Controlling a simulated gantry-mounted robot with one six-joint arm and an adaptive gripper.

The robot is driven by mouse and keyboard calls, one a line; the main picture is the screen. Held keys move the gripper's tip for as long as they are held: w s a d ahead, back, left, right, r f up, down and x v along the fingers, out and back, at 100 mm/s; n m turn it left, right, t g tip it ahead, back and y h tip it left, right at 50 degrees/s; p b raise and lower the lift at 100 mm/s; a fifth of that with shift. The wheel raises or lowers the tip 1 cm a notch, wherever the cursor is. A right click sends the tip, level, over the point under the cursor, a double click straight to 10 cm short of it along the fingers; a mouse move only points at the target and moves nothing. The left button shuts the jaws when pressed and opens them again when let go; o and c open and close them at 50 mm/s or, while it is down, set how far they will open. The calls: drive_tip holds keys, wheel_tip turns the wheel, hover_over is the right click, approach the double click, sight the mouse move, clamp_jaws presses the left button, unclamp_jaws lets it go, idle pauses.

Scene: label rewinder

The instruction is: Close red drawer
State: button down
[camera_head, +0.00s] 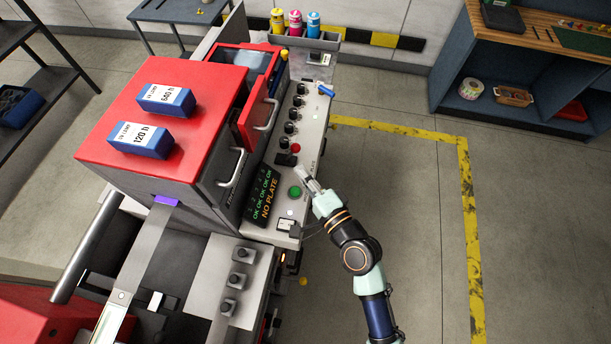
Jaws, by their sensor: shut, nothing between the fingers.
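The red drawer (252,118) is on the panel-facing side of the red-topped machine (215,105). A silver handle (268,115) is on its front. Its front appears to stand out from the machine body, but I cannot tell exactly how far. My gripper (302,173) is shut and empty. It is over the edge of the control panel, below and to the right of the drawer handle and apart from it.
A grey front with a second silver handle (233,168) is below the red drawer. The control panel (311,105) with several black knobs runs alongside. Two blue lamp boxes (139,139) lie on the machine top. Open floor (400,190) is to the right.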

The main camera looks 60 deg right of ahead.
sight(273, 114)
drive_tip(key=shift+s+a, duration=0.15)
drive_tip(key=shift+s, duration=0.05)
drive_tip(key=c, duration=1.8)
unclamp_jaws()
drive_tip(key=o, duration=0.6)
drive_tip(key=w+d+t+y, duration=0.1)
drive_tip(key=w+d+y, duration=0.1)
drive_tip(key=w+d, duration=0.1)
drive_tip(key=shift+n, duration=0.4)
drive_tip(key=shift+c, duration=0.2)
drive_tip(key=shift+o, duration=0.3)
drive_tip(key=w+d+r+n+t+y, duration=0.2)
drive_tip(key=d+r+t+y, duration=0.1)
drive_tip(key=d+r+y, duration=0.1)
drive_tip(key=shift+w+d+r+n, duration=0.2)
drive_tip(key=shift+d+r+n, duration=0.05)
drive_tip(key=shift+d+n, duration=0.1)
drive_tip(key=p+x, duration=0.1)
drive_tip(key=x, duration=0.7)
drive_tip(key=shift+a+r+p, duration=0.1)
drive_tip(key=shift+a+p, duration=0.05)
drive_tip(key=shift+p, duration=0.15)
drive_tip(key=shift+s, duration=0.1)
clamp_jaws()
